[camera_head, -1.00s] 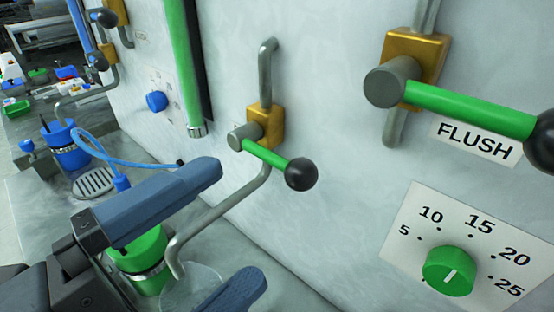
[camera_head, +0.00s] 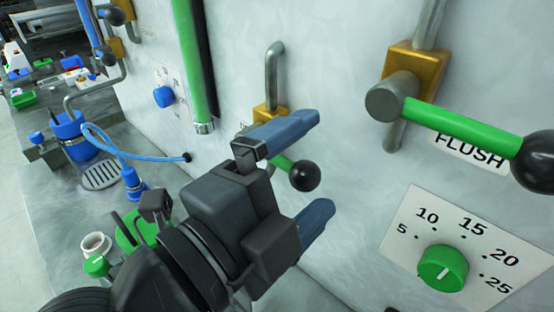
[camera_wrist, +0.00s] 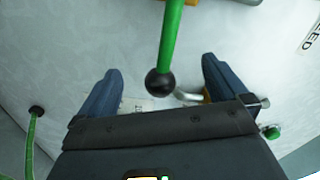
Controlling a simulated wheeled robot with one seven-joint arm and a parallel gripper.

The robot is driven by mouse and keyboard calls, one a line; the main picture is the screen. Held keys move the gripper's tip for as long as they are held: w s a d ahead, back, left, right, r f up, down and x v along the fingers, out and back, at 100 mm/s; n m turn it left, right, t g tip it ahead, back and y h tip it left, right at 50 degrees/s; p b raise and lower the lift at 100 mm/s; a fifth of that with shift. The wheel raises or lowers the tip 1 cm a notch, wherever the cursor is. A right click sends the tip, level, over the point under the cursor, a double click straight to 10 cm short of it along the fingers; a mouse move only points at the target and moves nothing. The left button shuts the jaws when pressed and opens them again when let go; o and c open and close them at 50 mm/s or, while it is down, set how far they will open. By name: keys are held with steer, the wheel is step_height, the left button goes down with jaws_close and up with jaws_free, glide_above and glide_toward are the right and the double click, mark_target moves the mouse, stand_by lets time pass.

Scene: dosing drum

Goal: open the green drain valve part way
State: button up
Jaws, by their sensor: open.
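The smaller green valve lever (camera_head: 282,163) ends in a black ball (camera_head: 304,176) and sits on a brass valve body (camera_head: 268,113), partly hidden by my gripper. Its own label is not readable. My gripper (camera_head: 322,160) is open, with its blue fingers above and below the ball in the head view. In the wrist view a green lever (camera_wrist: 171,40) points down from the top edge. Its black ball (camera_wrist: 160,84) appears between the two open fingers, apart from both. I cannot tell whether the ball lies at finger depth.
A larger green lever (camera_head: 465,126) with a FLUSH label (camera_head: 466,150) is to the right. Below it is a green dial knob (camera_head: 443,268) on a numbered plate. A green container (camera_head: 135,233) is partly hidden behind my gripper. A blue cup (camera_head: 68,135) stands left.

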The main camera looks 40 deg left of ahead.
mark_target(285, 162)
steer(key=shift+r, duration=0.15)
stand_by(0.4)
steer(key=shift+a+r+p, duration=0.15)
steer(key=shift+r+p, duration=0.25)
steer(key=shift+p, duration=0.35)
steer(key=shift+r+p, duration=0.5)
steer(key=shift+p, duration=0.2)
steer(key=shift+r, duration=0.1)
steer(key=shift+a+r+p, duration=0.1)
steer(key=shift+r+p, duration=0.2)
steer(key=shift+a+r, duration=0.3)
steer(key=shift+r, duration=0.6)
steer(key=shift+a+r, duration=0.55)
steer(key=shift+r, duration=0.3)
